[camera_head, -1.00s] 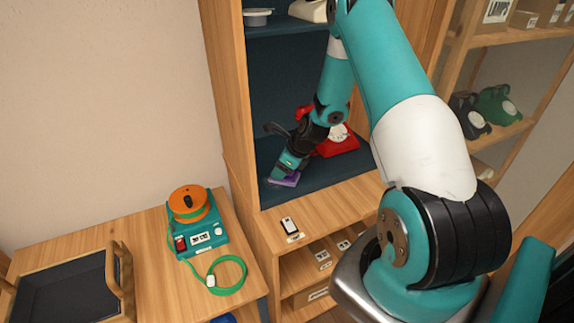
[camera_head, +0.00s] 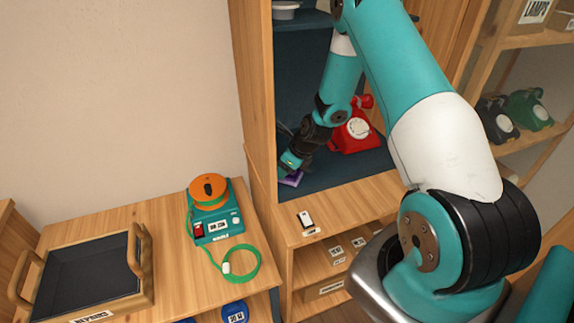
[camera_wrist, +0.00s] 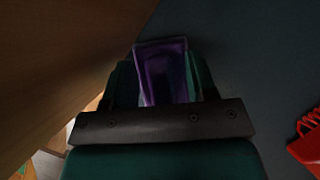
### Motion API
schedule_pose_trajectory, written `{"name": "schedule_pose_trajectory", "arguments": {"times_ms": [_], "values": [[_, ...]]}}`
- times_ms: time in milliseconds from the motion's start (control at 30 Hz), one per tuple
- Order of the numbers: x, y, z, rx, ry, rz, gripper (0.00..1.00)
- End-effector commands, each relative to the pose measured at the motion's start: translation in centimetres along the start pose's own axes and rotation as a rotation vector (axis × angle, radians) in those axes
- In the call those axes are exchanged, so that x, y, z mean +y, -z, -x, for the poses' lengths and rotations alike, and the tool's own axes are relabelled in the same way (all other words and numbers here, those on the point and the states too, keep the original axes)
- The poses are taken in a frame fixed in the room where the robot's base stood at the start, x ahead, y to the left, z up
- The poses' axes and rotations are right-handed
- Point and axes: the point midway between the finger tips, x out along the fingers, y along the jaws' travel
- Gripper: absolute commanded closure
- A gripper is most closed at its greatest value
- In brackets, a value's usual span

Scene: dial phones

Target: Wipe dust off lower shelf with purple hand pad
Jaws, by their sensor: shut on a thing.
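The purple hand pad (camera_head: 291,179) is on the dark blue lower shelf (camera_head: 335,178), near its front left corner. My gripper (camera_head: 289,168) is shut on the pad from above. In the wrist view the pad (camera_wrist: 165,72) sits between the two green fingers of my gripper (camera_wrist: 160,85), beside the wooden cabinet side wall. The pad appears to rest on the shelf surface, though its underside is hidden. I cannot make out dust on the visible part of the shelf (camera_wrist: 255,70).
A red dial phone (camera_head: 353,132) stands on the lower shelf right of my gripper; its edge shows in the wrist view (camera_wrist: 307,143). A small white device (camera_head: 305,219) lies on the wooden ledge in front. An orange-topped teal unit (camera_head: 210,205) and a tray (camera_head: 145,282) are on the left table.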

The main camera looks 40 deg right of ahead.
Motion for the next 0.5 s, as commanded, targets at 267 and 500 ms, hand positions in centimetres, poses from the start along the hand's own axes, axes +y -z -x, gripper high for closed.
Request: {"name": "schedule_pose_trajectory", "arguments": {"times_ms": [267, 500], "values": [[0.5, -0.5, 0.8, 0.002, -0.012, 0.001, 0.80], [0.4, -2.0, 3.2, -0.002, -0.012, 0.001, 0.80]]}}
